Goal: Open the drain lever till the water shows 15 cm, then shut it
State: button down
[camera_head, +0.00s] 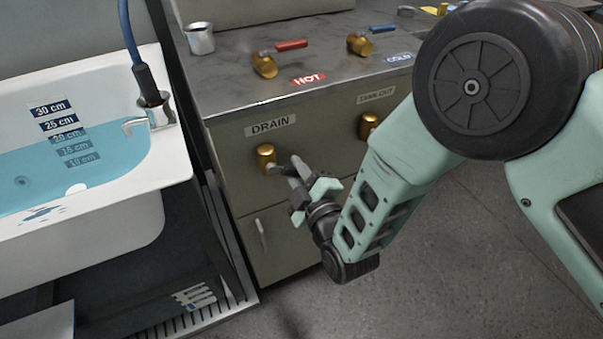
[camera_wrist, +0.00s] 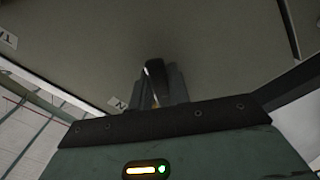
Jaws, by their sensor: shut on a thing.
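The brass drain valve (camera_head: 266,158) sits on the cabinet front under the DRAIN label (camera_head: 269,125). My gripper (camera_head: 296,178) is at its lever, just right of the valve body, shut on the lever. The fingers hide most of the lever; its angle is hard to tell. In the wrist view my gripper (camera_wrist: 160,85) has a dark piece between its fingers. The white tub (camera_head: 120,195) holds blue water (camera_head: 100,175). The depth scale (camera_head: 67,135) runs from 30 cm down to 10 cm. The waterline lies near the 20 cm mark, with 25 cm above it.
A TANK OUT valve (camera_head: 369,125) is right of the drain valve, near my arm. Red HOT (camera_head: 291,45) and blue COLD (camera_head: 382,29) levers and a metal cup (camera_head: 200,38) are on the counter. A faucet (camera_head: 150,110) with a hose stands on the tub rim. Floor is clear at lower right.

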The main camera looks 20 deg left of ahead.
jog(key=shift+s+a+f+m+b, duration=0.25)
jog(key=shift+f+m+b, duration=0.2)
jog(key=shift+m, duration=0.4)
jog(key=shift+s+a+f+m+b, duration=0.1)
jog(key=shift+s+f+m+b, duration=0.2)
jog(key=shift+m+b, duration=0.4)
jog(key=shift+m, duration=0.25)
jog(key=c, duration=1.3)
grip_release()
jog(key=shift+b+v, duration=0.95)
jog(key=shift+v, duration=7.75)
